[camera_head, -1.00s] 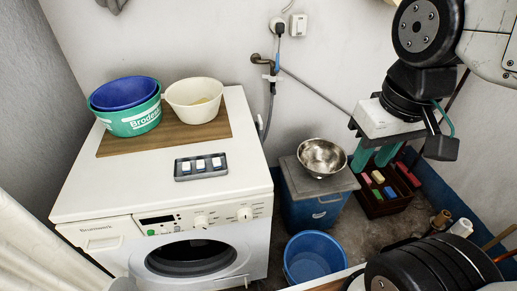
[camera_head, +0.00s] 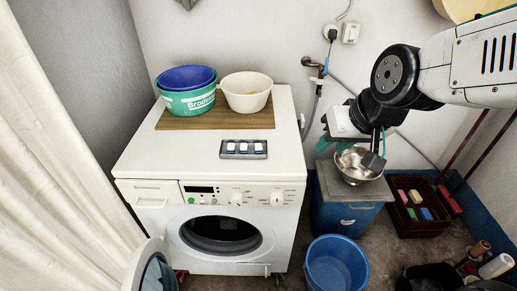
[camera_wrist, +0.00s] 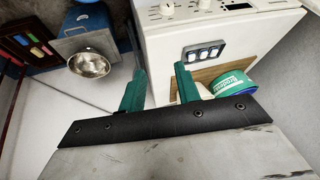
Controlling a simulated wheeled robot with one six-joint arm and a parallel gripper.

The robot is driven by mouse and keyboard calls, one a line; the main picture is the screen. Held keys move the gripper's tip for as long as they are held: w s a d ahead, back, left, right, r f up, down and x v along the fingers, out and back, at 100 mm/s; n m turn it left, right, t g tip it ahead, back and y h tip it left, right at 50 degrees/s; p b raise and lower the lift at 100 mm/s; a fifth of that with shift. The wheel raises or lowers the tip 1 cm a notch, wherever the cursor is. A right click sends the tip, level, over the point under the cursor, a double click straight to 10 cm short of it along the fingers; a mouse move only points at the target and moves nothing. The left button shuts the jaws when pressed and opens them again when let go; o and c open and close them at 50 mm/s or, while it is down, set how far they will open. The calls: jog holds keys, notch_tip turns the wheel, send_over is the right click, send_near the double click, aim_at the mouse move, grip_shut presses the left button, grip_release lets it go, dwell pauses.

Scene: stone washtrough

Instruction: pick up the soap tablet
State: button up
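Several small white tablets, possibly the soap, sit in a row in a dark grey tray (camera_head: 224,155) on top of the washing machine (camera_head: 139,167). The tray also shows in the wrist view (camera_wrist: 186,57), beyond the fingers. Coloured soap-like bars lie in a dark red crate (camera_head: 420,228) on the floor; which piece is the soap tablet I cannot tell. My gripper (camera_wrist: 160,68) has green fingers spread apart with nothing between them. In the head view it hangs in the air near the steel bowl, right of the machine and apart from the tray.
A blue bowl (camera_head: 187,75) in a green tub (camera_head: 190,103) and a cream bowl (camera_head: 247,95) stand on a wooden board (camera_head: 195,123) behind the tray. A steel bowl (camera_head: 356,165) rests on a lidded blue box (camera_head: 345,215). A blue bucket (camera_head: 336,268) stands in front.

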jog(key=w+a+f+t, duration=0.3)
jog(key=w+a+f, duration=0.4)
jog(key=w+a, duration=0.25)
jog(key=t+h, duration=0.1)
jog(key=t, duration=0.3)
send_near(259, 147)
jog(key=shift+w+a+f+m, duration=0.15)
jog(key=shift+w, duration=0.35)
jog(key=shift+w+a+f+m, duration=0.1)
jog(key=shift+w+a+m, duration=0.1)
jog(key=shift+w, duration=0.3)
jog(key=shift+a+f+t, duration=0.25)
jog(key=shift+f+t, duration=0.3)
jog(key=shift+t, duration=0.05)
jog(key=shift+h, duration=0.3)
jog(key=x, duration=0.7)
jog(key=shift+d, duration=0.25)
jog(key=shift+w+f, duration=0.35)
grip_shut()
